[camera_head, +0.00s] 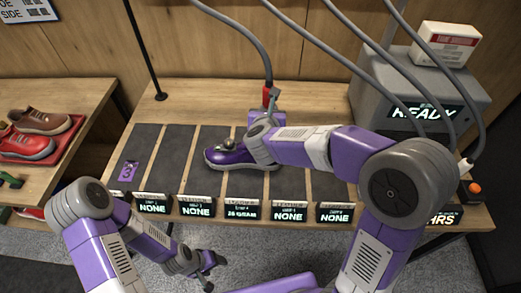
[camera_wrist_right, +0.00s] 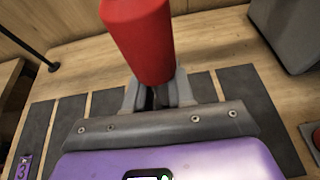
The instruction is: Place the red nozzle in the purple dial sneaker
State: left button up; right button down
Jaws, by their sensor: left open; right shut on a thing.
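The purple sneaker (camera_head: 222,158) sits on the dark strips of the bench, toe to the left, with greyish parts on top. My right arm covers its right end, and the sneaker does not show in the right wrist view. The red nozzle (camera_head: 267,86), on the end of a grey hose, is upright above and behind the sneaker. My right gripper (camera_head: 271,98) is shut on it. The nozzle also fills the upper middle of the right wrist view (camera_wrist_right: 141,38). My left gripper (camera_head: 212,263) is open and empty, low in front of the bench.
The bench (camera_head: 180,95) carries several dark strips with small displays along its front edge. A grey machine (camera_head: 388,85) reading READY stands at the right. Several hoses hang across the upper right. Brown and red shoes (camera_head: 25,146) lie on a left-hand table.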

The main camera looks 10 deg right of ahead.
notch_tip(320, 180, down, 6)
jog(key=b, duration=0.4)
jog(key=shift+w+r+b, duration=0.1)
jog(key=shift+r+b, duration=0.15)
jog(key=shift+b, duration=0.15)
notch_tip(320, 180, down, 10)
jog(key=b, duration=0.3)
jog(key=shift+r, duration=0.1)
jog(key=shift+b, duration=0.3)
jog(key=shift+f, duration=0.25)
jog(key=c, duration=0.8)
grip_release()
jog(key=shift+c, duration=0.2)
jog(key=shift+r+p, duration=0.3)
jog(key=shift+r, duration=0.1)
jog(key=p+v, duration=0.1)
jog(key=v, duration=1.1)
jog(key=shift+f, duration=0.15)
